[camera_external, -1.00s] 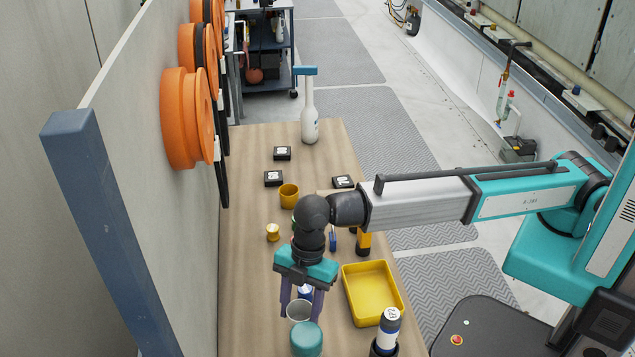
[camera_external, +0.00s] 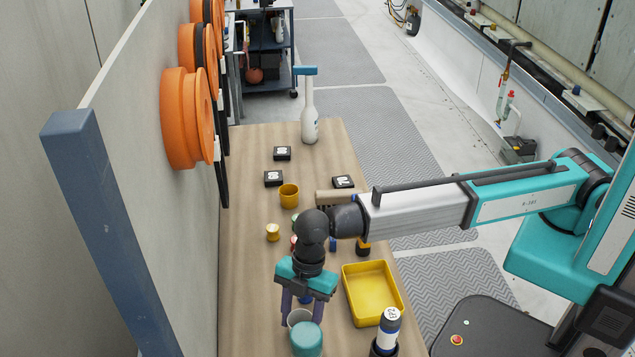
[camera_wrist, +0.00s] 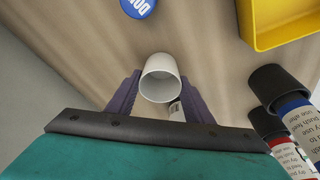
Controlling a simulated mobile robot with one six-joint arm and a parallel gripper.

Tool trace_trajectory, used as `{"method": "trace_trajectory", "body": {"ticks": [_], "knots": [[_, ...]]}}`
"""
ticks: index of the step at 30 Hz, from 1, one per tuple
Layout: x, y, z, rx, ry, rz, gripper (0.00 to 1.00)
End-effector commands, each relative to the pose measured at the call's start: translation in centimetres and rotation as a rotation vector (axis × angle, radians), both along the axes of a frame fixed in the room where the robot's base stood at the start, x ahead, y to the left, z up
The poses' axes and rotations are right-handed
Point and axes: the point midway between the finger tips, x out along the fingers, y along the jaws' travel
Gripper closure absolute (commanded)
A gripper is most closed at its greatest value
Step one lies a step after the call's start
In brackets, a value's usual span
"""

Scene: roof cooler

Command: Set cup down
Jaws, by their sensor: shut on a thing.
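A white cup (camera_wrist: 160,80) is held between the two purple fingers of my gripper (camera_wrist: 150,95) in the wrist view. Its open mouth faces the camera. In the external view the cup (camera_external: 298,318) shows between the fingers of my gripper (camera_external: 303,310), low over the near part of the wooden table (camera_external: 245,290). A teal round object (camera_external: 307,340) stands just in front and partly hides the cup. I cannot tell whether the cup's base touches the table.
A yellow tray (camera_external: 370,295) lies right of my gripper. A labelled cylinder (camera_external: 389,325) stands at the near right. A blue-lidded round item (camera_wrist: 138,6) is close to the cup. A yellow cup (camera_external: 289,195) and a white bottle (camera_external: 310,125) stand farther back. The wall bounds the table's left.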

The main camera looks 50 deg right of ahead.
Motion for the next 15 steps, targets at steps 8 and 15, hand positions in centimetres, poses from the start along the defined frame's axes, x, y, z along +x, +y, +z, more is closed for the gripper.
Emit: {"method": "trace_trajectory", "body": {"ticks": [8, 15], "knots": [[0.00, 0.00, -0.28, 0.000, 0.000, 0.000, 0.36], [0.00, 0.00, -0.26, 0.000, 0.000, 0.000, 0.34]]}}
